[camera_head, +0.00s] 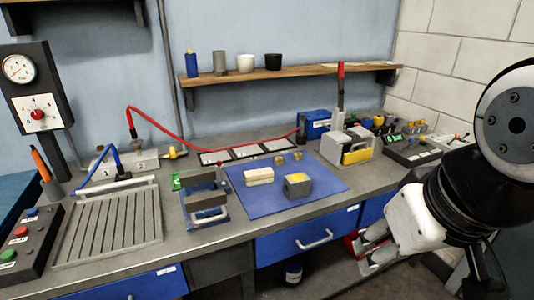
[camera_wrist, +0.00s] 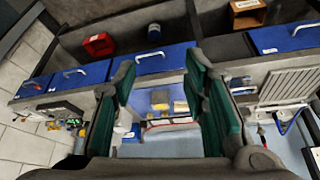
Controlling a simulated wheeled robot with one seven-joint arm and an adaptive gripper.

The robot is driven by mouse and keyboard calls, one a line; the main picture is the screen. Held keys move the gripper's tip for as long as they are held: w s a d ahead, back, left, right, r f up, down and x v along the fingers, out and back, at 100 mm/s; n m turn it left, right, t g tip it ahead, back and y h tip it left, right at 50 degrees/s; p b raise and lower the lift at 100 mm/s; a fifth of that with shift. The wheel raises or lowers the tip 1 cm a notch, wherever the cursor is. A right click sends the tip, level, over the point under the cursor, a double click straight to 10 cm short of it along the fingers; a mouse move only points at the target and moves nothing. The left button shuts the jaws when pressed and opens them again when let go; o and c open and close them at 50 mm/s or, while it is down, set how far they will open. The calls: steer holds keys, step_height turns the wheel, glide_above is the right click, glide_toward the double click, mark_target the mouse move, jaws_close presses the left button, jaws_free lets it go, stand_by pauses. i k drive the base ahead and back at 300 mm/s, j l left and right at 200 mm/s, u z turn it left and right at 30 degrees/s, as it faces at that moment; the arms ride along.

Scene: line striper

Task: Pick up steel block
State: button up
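The steel block (camera_head: 297,188) is a small grey block with a yellow patch on top. It sits on the blue mat (camera_head: 325,178), right of a cream block (camera_head: 258,176). In the wrist view my gripper (camera_wrist: 160,82) is open, with its two green-padded fingers wide apart and nothing held between them. A small grey and yellow block, probably the steel block (camera_wrist: 160,98), shows through the gap, some distance beyond the fingertips.
A device with grey trays (camera_head: 206,200) stands left of the mat, and a grey and yellow vise-like fixture (camera_head: 348,146) stands behind right. Two small brass pieces (camera_head: 288,157) lie at the mat's back. A ribbed plate (camera_head: 112,224) fills the left. A red hose (camera_head: 165,130) arches behind.

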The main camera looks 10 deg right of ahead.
mark_target(297, 185)
steer(key=i+j, duration=0.1)
steer(key=i, duration=0.8)
steer(key=l+z, duration=0.05)
